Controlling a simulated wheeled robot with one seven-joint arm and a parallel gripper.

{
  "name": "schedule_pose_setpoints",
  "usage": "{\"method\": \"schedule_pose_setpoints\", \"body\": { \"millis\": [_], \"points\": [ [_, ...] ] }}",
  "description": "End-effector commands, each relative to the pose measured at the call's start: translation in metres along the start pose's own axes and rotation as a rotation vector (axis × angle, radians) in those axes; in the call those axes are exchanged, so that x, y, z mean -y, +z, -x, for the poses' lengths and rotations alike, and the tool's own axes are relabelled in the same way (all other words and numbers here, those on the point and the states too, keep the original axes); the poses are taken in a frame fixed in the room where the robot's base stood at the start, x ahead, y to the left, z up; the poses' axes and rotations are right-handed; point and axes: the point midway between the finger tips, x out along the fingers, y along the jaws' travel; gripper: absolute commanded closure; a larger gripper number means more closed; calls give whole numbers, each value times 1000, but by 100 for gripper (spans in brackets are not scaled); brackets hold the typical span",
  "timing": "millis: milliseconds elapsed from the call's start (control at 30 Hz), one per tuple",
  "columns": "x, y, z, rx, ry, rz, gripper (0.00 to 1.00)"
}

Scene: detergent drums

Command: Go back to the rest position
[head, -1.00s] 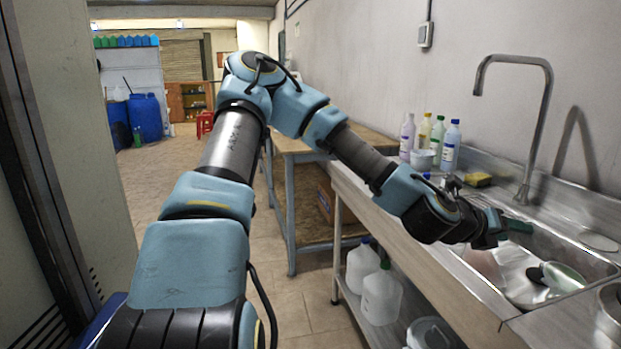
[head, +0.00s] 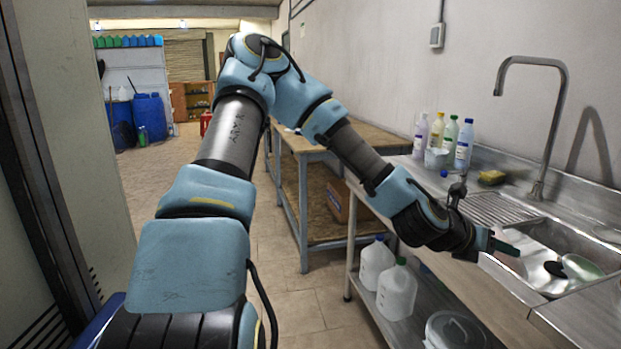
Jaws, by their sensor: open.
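My gripper (head: 507,245) is at the end of my arm, on the right side of the head view. It is over the near left edge of the metal sink (head: 598,254). It looks small and dark, and I see nothing held in it. My arm rises from the bottom, bends at the top middle and reaches down to the right.
Several bottles (head: 449,133) and a white tub (head: 436,158) stand on the counter by the wall, near a yellow sponge (head: 492,177). A tall tap (head: 549,130) rises behind the sink. White jugs (head: 396,290) stand on the lower shelf. A wooden table (head: 385,137) lies beyond; the left floor is clear.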

Motion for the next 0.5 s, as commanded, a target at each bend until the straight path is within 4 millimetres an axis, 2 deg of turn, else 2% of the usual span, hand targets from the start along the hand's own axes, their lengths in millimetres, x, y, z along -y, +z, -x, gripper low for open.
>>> {"method": "schedule_pose_setpoints", "body": {
  "millis": [267,367,500],
  "points": [
    [-38,-41,17,-171,43,-418,49],
    [-62,-58,32,-270,52,-632,49],
    [-106,-83,71,-464,31,-1006,49]
  ]
}}
